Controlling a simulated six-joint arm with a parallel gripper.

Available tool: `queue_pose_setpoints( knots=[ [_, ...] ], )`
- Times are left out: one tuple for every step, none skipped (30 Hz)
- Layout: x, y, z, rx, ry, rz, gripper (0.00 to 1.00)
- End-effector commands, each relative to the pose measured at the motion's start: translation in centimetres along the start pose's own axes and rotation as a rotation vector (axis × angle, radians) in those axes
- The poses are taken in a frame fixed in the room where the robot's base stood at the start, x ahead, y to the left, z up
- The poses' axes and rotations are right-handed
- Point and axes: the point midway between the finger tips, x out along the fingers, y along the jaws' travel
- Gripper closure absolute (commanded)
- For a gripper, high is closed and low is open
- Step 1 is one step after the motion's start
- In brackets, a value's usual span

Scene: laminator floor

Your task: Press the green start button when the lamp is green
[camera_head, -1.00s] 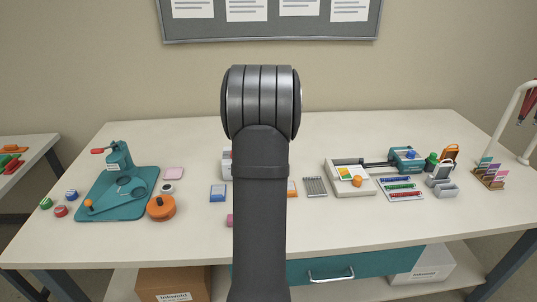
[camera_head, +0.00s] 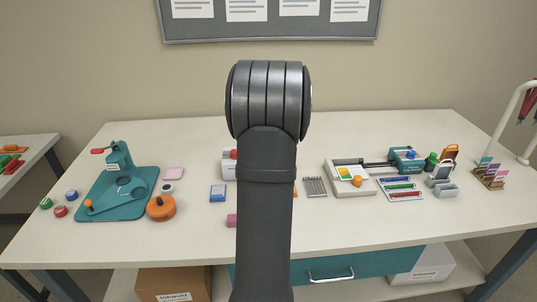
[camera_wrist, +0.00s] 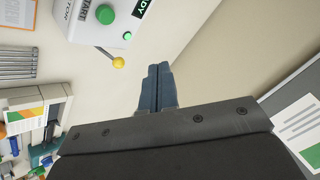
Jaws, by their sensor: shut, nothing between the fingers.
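In the wrist view, part of a white machine (camera_wrist: 82,22) shows at the top left, cut off by the frame edge. On its face is a round green start button (camera_wrist: 105,14) beside the word START. A small green lamp (camera_wrist: 127,36) sits near a dark sign ending in "DY" and looks lit green. A lever with a yellow knob (camera_wrist: 118,63) sticks out of the machine. My gripper (camera_wrist: 159,66) is shut and empty, to the right of the button and apart from it. In the head view my arm hides most of a white box (camera_head: 229,167) with a red part on top.
A teal press (camera_head: 118,195) and an orange pot (camera_head: 161,207) stand at the left of the table. A tray with a slide (camera_head: 350,180), pens (camera_head: 400,188) and a card rack (camera_head: 488,174) stand at the right. The front of the table is mostly clear.

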Motion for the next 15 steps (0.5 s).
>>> queue_pose_setpoints(
  knots=[
    [0.1,0.1,0.1,0.0,-0.001,0.001,1.0],
    [0.2,0.2,0.2,0.0,-0.002,0.001,1.0],
    [0.4,0.3,0.3,0.0,-0.002,0.001,1.0],
    [0.6,0.4,0.5,0.0,-0.003,0.002,1.0],
    [0.8,0.6,0.6,0.001,-0.003,0.002,1.0],
    [1.1,0.8,0.9,0.001,-0.003,0.002,1.0],
    [1.4,1.0,1.1,0.0,-0.003,0.002,1.0],
    [1.7,1.3,1.3,0.0,-0.004,0.003,1.0],
    [2.1,1.5,1.6,0.001,-0.004,0.003,1.0],
    [2.4,1.8,1.8,0.0,-0.003,0.002,1.0],
    [2.7,2.0,2.0,0.001,-0.003,0.003,1.0],
    [3.1,2.3,2.3,0.0,-0.004,0.003,1.0],
    [3.4,2.5,2.6,0.001,-0.004,0.003,1.0],
    [3.7,2.7,2.8,0.0,-0.003,0.003,1.0],
    [4.0,3.0,3.0,0.001,-0.003,0.003,1.0]
  ],
)
